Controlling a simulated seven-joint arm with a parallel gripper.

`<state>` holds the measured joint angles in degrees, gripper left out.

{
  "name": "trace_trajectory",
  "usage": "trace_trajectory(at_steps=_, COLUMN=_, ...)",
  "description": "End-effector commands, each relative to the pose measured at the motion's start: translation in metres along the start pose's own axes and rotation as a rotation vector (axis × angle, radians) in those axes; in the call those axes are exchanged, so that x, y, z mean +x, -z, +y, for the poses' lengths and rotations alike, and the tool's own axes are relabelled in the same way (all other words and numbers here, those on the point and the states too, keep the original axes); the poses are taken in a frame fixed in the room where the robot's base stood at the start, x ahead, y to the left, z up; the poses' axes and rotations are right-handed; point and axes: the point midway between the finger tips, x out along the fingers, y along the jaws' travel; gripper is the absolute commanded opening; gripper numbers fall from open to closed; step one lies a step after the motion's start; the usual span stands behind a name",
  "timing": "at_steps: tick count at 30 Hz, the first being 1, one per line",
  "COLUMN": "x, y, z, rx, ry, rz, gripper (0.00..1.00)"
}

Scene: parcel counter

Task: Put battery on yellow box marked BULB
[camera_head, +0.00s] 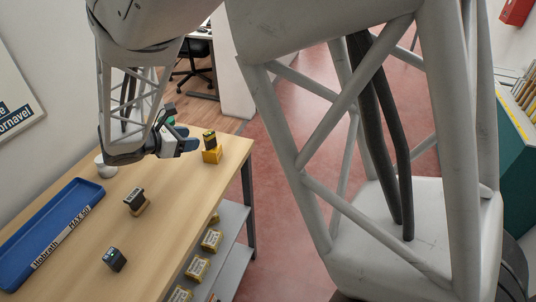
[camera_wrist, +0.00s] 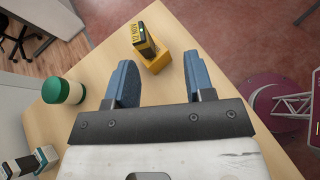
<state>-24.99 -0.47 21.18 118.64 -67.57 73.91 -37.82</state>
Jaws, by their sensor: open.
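A yellow box (camera_head: 212,157) stands near the far right corner of the wooden table; in the wrist view the box (camera_wrist: 157,61) lies ahead of my gripper. A black and yellow block, seemingly the battery (camera_head: 209,139), rests on top of it. In the wrist view this block (camera_wrist: 141,38) shows a "12 NOV" label and a small green spot. No BULB marking is readable. My gripper (camera_wrist: 161,82) is open with nothing between its blue fingers, and the box and block are just beyond the fingertips. In the head view my gripper (camera_head: 187,141) is just left of them.
A blue tray (camera_head: 75,205) lies at the table's left. A dark block on a small stand (camera_head: 135,202) and another dark block (camera_head: 115,260) stand nearer. A green-and-white jar (camera_wrist: 62,91) is left of my gripper. Labelled yellow boxes (camera_head: 197,268) sit on the lower shelf.

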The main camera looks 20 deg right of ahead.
Motion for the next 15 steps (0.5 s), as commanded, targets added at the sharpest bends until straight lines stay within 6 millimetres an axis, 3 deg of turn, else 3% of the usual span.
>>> trace_trajectory(at_steps=6, x=0.009, y=-0.04, z=-0.048, rx=0.218, ry=0.104, rz=0.124, gripper=0.49)
trace_trajectory(at_steps=15, x=0.014, y=-0.078, z=-0.125, rx=0.569, ry=0.283, rz=0.308, gripper=0.49)
